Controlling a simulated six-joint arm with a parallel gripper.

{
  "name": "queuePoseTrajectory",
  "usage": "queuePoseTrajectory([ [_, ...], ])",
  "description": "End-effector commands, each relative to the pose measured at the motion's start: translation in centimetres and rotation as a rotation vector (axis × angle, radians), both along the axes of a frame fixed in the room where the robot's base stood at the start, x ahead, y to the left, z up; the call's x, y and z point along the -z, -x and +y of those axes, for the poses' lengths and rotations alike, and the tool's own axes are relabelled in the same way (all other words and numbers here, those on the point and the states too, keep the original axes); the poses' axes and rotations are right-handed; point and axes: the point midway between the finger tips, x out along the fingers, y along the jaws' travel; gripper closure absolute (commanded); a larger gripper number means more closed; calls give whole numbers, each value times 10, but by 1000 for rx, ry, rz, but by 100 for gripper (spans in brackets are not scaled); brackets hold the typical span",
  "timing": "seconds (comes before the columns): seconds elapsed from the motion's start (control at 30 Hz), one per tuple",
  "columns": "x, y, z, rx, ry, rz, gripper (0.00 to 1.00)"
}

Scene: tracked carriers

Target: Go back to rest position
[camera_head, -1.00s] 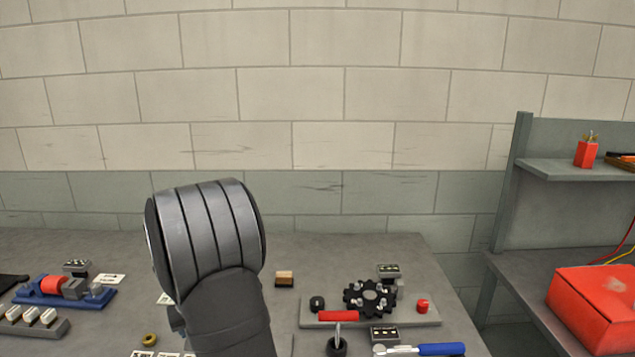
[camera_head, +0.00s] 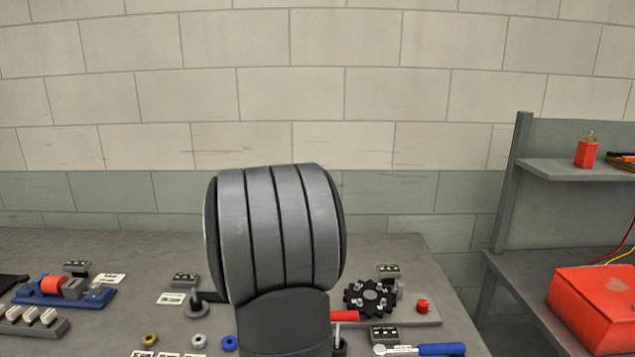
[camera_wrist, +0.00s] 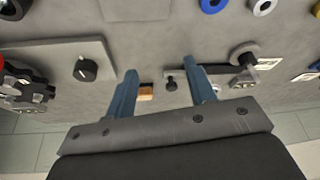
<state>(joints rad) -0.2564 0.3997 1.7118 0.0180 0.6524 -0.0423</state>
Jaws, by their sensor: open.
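My gripper (camera_wrist: 160,66) is open in the wrist view, its two blue-grey fingers spread apart with nothing held between them. A small wooden block (camera_wrist: 146,92) shows between the fingers on the bench beyond, near the left finger. In the head view my own arm link stands over the bench's middle and hides the gripper. The black toothed wheel (camera_head: 369,298) sits on its grey plate (camera_head: 425,314) to the right of my arm; part of it also shows at the wrist view's left edge.
The bench (camera_head: 130,249) holds a blue fixture (camera_head: 65,291) at left, a dark post (camera_head: 198,304), several small rings and a blue-handled tool (camera_head: 440,349). A shelf (camera_head: 565,173) and a red box (camera_head: 595,310) stand at right. The air above the bench's left is clear.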

Motion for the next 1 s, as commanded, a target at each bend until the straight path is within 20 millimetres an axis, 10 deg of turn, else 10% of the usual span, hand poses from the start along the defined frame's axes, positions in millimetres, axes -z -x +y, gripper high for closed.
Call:
queuePoseTrajectory([
  [0.7,27,-42,-134,564,0,-13,50],
  [1.0,14,-67,-123,541,-1,-16,50],
])
